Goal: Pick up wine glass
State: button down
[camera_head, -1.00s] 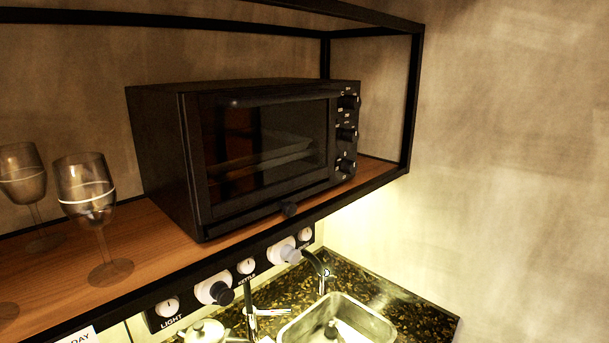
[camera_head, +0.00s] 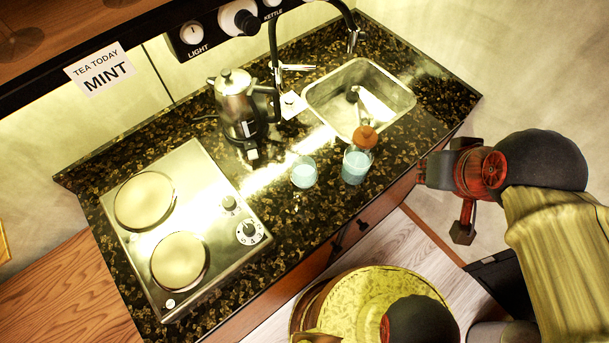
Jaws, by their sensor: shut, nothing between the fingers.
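No whole wine glass shows now. At the top left, a faint round foot of a wine glass (camera_head: 20,43) shows on the wooden shelf (camera_head: 52,22). Part of another round foot is at the top edge. The bowls and stems are out of the picture. My gripper (camera_head: 436,170) is at the right, dark and red, beyond the counter's right front edge. It looks shut and empty, and it is far from the shelf.
A black tap (camera_head: 274,60) rises beside the sink. A sign (camera_head: 100,70) hangs at the shelf edge.

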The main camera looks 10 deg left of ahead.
aim_at(303, 169)
jog(key=k+l+u, duration=0.2)
jog(key=k, duration=0.2)
jog(key=k+u, duration=0.15)
jog(key=k, duration=0.3)
jog(key=l, duration=0.1)
